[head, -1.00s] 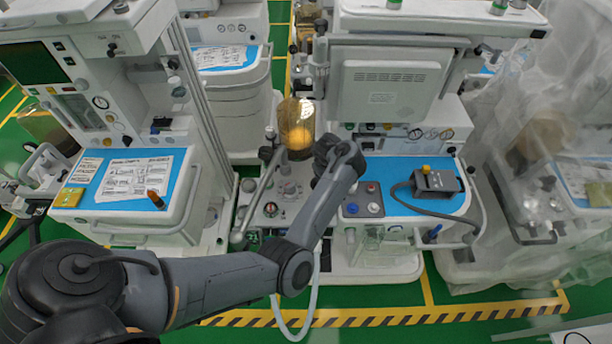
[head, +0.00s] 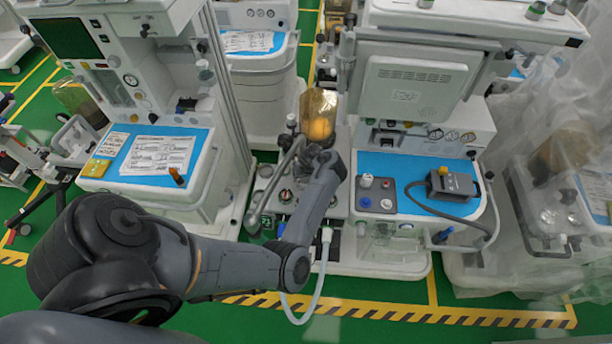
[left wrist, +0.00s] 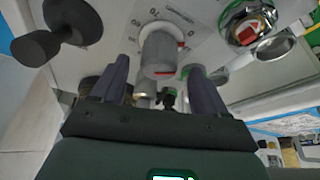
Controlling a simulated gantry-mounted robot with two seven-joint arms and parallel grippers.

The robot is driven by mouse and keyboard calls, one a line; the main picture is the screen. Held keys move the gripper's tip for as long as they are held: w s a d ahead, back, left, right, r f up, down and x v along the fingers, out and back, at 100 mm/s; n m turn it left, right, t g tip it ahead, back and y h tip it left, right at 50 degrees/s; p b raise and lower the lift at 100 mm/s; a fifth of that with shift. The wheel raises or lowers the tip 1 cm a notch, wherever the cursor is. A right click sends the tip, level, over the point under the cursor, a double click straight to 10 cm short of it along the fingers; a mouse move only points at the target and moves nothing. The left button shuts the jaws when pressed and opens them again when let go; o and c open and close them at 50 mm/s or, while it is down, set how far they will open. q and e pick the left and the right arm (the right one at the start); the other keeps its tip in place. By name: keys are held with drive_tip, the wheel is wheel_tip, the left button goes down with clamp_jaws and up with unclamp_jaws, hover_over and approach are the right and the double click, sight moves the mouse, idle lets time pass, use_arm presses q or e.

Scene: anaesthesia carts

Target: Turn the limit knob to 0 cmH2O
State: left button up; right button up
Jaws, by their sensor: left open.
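The limit knob (left wrist: 160,52) is a grey cylinder with red marks, on a pale plate with a printed dial scale, in the left wrist view. A red mark shows at its right side; I cannot read the setting reliably. My left gripper (left wrist: 160,88) is open, with one dark finger on each side below the knob in the picture. The fingers look apart from the knob; whether their tips reach its sides is unclear. In the head view my left arm's wrist covers the knob and the gripper. My right gripper is in neither view.
In the head view an amber canister (head: 318,115) stands just behind my wrist. A white hose (head: 322,270) hangs in front of the cart.

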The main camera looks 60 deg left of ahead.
use_arm(q)
drive_tip(key=shift+b+x, duration=0.3)
drive_tip(key=shift+x, duration=1.4)
drive_tip(key=shift+w, duration=0.1)
drive_tip(key=c, duration=1)
drive_tip(key=shift+n+g, duration=0.3)
drive_tip(key=shift+n, duration=0.5)
drive_tip(key=shift+f+n+g, duration=0.1)
drive_tip(key=shift+n+g, duration=0.2)
drive_tip(key=shift+n, duration=0.5)
drive_tip(key=o, duration=1)
drive_tip(key=shift+d, duration=0.1)
